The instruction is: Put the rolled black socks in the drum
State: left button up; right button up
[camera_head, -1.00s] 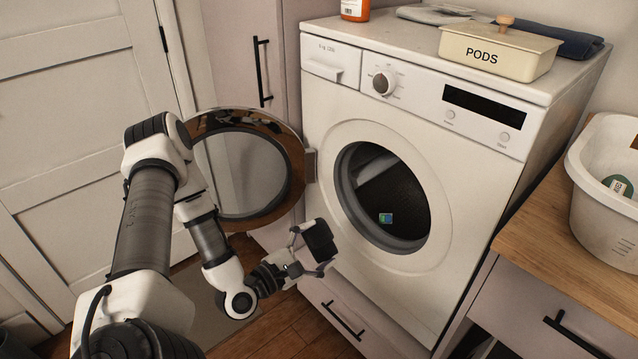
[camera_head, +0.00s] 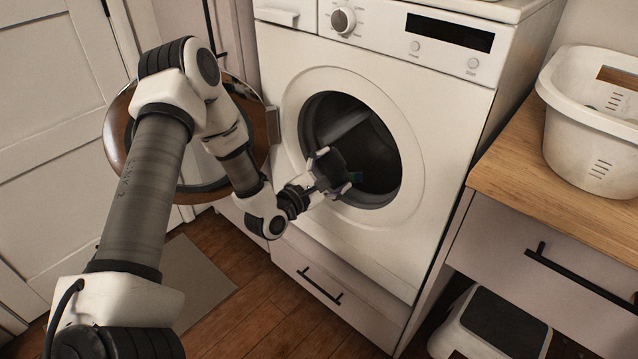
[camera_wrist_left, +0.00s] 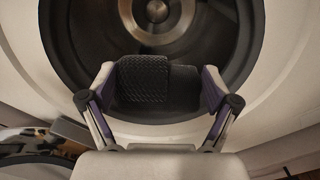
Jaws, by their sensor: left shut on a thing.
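My left gripper (camera_head: 333,176) is shut on the rolled black socks (camera_head: 328,166), a dark textured bundle. The socks (camera_wrist_left: 152,80) show between the two fingers in the left wrist view. The gripper is at the round opening of the washing machine, in front of the lower part of the drum (camera_head: 360,135). The drum (camera_wrist_left: 200,35) opens ahead of the socks in the wrist view. My right gripper is not in view.
The round machine door (camera_head: 118,125) stands open to the left, behind my left arm. A wooden counter (camera_head: 510,190) with a white basket (camera_head: 590,150) is at the right. A white step stool (camera_head: 490,325) stands below it.

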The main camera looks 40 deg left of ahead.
pick_arm(q)
jog(key=w+d+f+b, duration=0.1)
jog(key=w+f+b, duration=0.1)
jog(key=w+b, duration=0.5)
jog(key=w+d+f+b, duration=0.1)
jog(key=w+b, duration=0.6)
jog(key=w, duration=1.1)
jog(key=shift+w+f, duration=0.25)
jog(key=shift+f, duration=0.65)
jog(key=o, duration=0.8)
jog(key=shift+o, duration=0.2)
jog(key=shift+s, duration=0.1)
